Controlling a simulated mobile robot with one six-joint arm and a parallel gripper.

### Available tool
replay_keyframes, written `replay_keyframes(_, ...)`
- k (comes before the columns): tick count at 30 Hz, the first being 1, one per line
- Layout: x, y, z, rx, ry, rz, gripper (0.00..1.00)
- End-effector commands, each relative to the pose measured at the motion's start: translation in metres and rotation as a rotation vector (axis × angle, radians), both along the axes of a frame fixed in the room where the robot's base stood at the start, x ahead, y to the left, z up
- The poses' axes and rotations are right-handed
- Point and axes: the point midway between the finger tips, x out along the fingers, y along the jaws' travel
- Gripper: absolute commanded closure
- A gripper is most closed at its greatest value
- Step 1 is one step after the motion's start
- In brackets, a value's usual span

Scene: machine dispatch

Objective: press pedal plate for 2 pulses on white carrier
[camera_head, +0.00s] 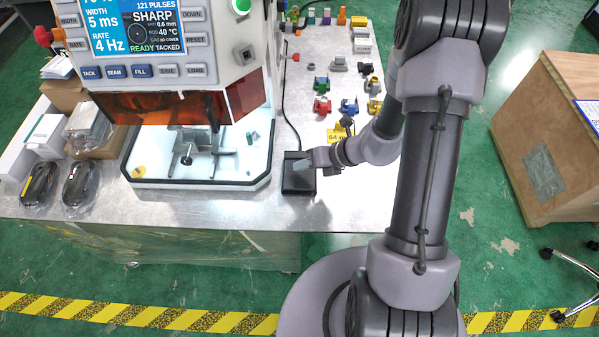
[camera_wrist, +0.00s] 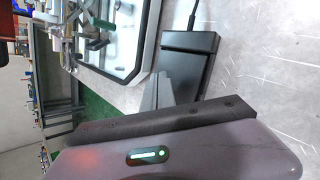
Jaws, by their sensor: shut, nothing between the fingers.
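The black pedal (camera_head: 291,186) lies on the metal bench, right of the machine. It also shows in the wrist view (camera_wrist: 192,44), with a cable at its far end. My gripper (camera_head: 301,166) is shut and empty, its fingertips over the pedal plate; in the wrist view the grey fingers (camera_wrist: 158,92) overlap the pedal's near part. Whether they touch it I cannot tell. The machine's white tray (camera_head: 255,150) has a dark rim and bears a metal fixture (camera_head: 196,160). I cannot tell which part is the white carrier. The screen (camera_head: 152,25) reads 121 PULSES, SHARP, READY TACKED.
The machine's tray rim stands close left of the pedal. A black cable runs back from the pedal. Several coloured parts (camera_head: 348,106) lie behind my arm. Boxes and two bagged black items (camera_head: 80,184) are at the left. The front bench strip is clear.

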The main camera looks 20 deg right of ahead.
Motion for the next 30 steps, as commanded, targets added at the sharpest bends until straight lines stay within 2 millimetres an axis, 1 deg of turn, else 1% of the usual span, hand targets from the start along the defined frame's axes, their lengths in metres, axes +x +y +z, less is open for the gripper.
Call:
replay_keyframes(18,0.0000,-0.0001,-0.0001,0.000,0.000,0.000,1.00)
replay_keyframes(26,-0.0008,0.0002,-0.0091,0.000,0.001,-0.001,1.00)
replay_keyframes(30,-0.0008,0.0002,-0.0087,0.000,0.000,0.000,1.00)
